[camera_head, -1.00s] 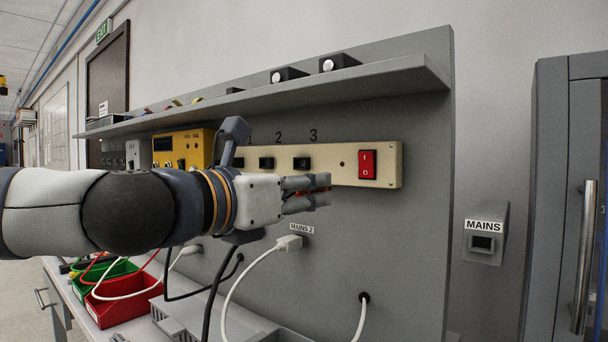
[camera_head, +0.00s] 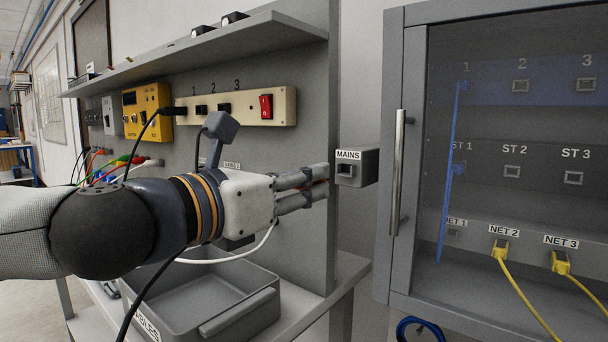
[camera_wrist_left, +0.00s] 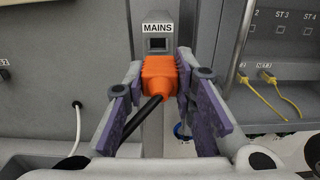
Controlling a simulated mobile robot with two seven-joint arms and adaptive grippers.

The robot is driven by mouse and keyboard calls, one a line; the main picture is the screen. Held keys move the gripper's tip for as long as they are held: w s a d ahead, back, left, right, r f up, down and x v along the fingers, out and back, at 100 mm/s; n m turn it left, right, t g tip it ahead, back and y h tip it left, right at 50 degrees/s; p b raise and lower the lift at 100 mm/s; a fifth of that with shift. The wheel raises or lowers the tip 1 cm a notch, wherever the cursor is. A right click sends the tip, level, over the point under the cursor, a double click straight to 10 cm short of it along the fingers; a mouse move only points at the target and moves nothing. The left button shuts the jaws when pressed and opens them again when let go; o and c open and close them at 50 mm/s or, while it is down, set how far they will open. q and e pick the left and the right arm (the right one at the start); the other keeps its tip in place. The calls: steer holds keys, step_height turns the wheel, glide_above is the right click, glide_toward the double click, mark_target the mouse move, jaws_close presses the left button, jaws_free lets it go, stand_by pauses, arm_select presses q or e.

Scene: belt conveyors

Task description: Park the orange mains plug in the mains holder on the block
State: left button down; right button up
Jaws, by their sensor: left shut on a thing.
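The orange mains plug (camera_wrist_left: 160,77) is between the fingers of my left gripper (camera_wrist_left: 160,92) in the left wrist view, with its black cable running down toward the camera. In the head view my left gripper (camera_head: 318,190) is shut, and its fingers hide nearly all of the plug. The mains holder (camera_head: 357,167) is a grey block with a dark square opening and a MAINS label. In the left wrist view the mains holder (camera_wrist_left: 157,34) lies straight ahead, just above the plug, with its opening empty. I cannot tell the exact gap. My right gripper is not in view.
A grey cabinet (camera_head: 388,250) with a glass door and upright handle (camera_head: 398,170) stands right of the holder. The grey panel (camera_head: 310,130) with a beige power strip (camera_head: 240,106) is at left. A grey cable tray (camera_head: 262,295) lies below my arm.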

arm_select(q)
steer(key=x, duration=0.3)
steer(key=shift+w+f+b, duration=0.2)
steer(key=shift+w+b, duration=0.15)
steer(key=shift+b, duration=0.05)
steer(key=shift+x, duration=0.8)
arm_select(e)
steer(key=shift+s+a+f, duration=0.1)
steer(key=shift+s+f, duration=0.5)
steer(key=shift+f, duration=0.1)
arm_select(q)
steer(key=shift+r, duration=0.2)
steer(key=shift+w+d, duration=0.15)
steer(key=shift+d, duration=0.05)
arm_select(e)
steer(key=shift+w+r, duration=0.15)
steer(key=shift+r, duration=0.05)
arm_select(q)
steer(key=shift+w+d, duration=0.35)
steer(key=shift+w, duration=0.15)
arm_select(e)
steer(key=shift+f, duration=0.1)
arm_select(q)
steer(key=c, duration=1.2)
jaws_free()
steer(key=shift+c, duration=0.2)
